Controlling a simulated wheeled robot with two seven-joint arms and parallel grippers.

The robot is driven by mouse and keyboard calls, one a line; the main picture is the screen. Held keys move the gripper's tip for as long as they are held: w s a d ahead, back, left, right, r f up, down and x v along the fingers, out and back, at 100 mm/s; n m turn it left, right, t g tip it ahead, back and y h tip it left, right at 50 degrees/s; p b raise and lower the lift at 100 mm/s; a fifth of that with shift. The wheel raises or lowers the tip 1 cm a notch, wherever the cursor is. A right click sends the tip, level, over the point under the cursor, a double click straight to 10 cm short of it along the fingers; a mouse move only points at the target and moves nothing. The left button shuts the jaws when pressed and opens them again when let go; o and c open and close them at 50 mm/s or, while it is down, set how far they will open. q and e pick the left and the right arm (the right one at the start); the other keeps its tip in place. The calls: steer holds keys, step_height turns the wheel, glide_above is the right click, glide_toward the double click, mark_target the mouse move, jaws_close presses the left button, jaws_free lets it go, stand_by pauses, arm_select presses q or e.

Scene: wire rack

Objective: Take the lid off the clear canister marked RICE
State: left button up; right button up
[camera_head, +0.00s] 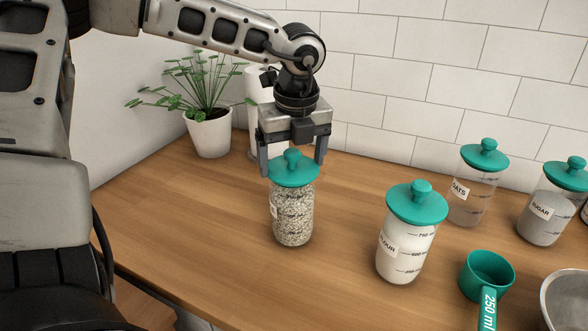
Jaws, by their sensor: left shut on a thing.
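A clear canister (293,214) full of pale speckled grains stands upright on the wooden counter, left of the other canisters. Its white label is turned to the left and I cannot read it. Its teal lid (293,172) with a round knob sits on its top, and I see no gap between lid and canister. My left gripper (292,160) comes down from above and is shut on the lid, one finger at each side of the rim. My right gripper is not in view.
A canister with white contents (402,245) stands close to the right. The OATS (471,200) and SUGAR (545,218) canisters stand further right, near a teal measuring cup (488,275) and a metal bowl (568,300). A potted plant (209,134) and white roll (258,90) stand behind.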

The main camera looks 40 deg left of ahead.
mark_target(291, 150)
arm_select(q)
steer(key=shift+r, duration=0.3)
steer(key=shift+r, duration=0.65)
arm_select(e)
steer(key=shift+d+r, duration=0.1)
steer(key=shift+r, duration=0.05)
arm_select(q)
steer(key=shift+r, duration=0.1)
steer(key=shift+r+p, duration=0.95)
steer(key=shift+r, duration=1.45)
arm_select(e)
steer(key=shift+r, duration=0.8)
